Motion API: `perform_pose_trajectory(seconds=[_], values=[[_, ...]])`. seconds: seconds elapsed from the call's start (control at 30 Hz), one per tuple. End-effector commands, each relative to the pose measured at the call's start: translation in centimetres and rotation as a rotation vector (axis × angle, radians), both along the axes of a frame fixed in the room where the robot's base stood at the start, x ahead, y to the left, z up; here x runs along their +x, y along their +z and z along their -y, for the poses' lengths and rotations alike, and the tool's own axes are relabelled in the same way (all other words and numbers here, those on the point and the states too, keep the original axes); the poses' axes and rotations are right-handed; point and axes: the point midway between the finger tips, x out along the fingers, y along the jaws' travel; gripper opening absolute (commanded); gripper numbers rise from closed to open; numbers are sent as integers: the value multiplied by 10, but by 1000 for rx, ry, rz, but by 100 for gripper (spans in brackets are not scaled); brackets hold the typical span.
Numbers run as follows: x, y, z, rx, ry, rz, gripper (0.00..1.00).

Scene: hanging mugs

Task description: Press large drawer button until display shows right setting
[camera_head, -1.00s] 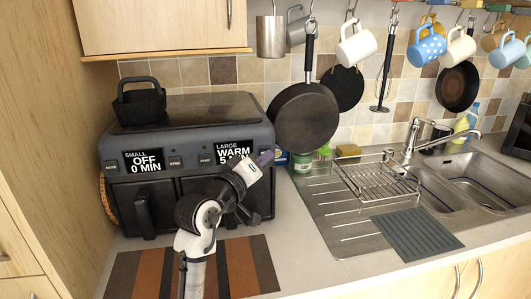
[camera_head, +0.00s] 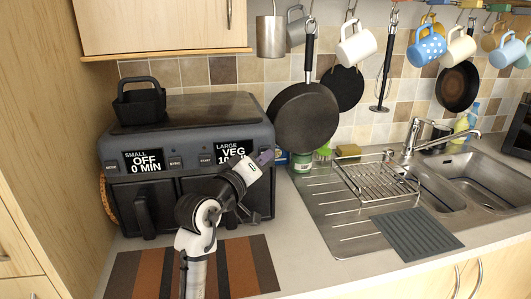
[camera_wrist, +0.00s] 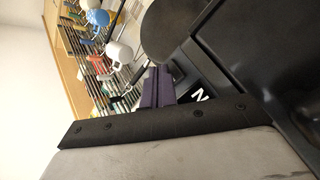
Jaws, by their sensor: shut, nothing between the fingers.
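The dark two-drawer air fryer (camera_head: 190,125) stands on the counter at left. Its large display (camera_head: 234,152) reads "LARGE VEG" with a number starting "10", the rest covered by my arm. Its small display (camera_head: 143,160) reads "SMALL OFF 0 MIN". My gripper (camera_head: 265,157), with purple fingertips, is at the right end of the control panel, beside the large display. In the wrist view my gripper (camera_wrist: 158,88) shows its fingers together and empty, close to the dark panel. The button at the fingertips is hidden, and contact cannot be told.
A black basket (camera_head: 140,103) sits on top of the fryer. A black pan (camera_head: 305,118) hangs just right of it. A striped mat (camera_head: 135,272) lies in front. The sink with a dish rack (camera_head: 378,178) is at right; mugs hang above.

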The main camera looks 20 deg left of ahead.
Motion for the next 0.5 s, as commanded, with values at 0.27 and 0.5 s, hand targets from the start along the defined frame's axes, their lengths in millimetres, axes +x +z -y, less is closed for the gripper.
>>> perform_pose_trajectory(seconds=[0.27, 0.5], values=[[-10, 0, 6, 0, 1, 1, 0], [-10, 0, 7, 0, 0, 0, 0]])
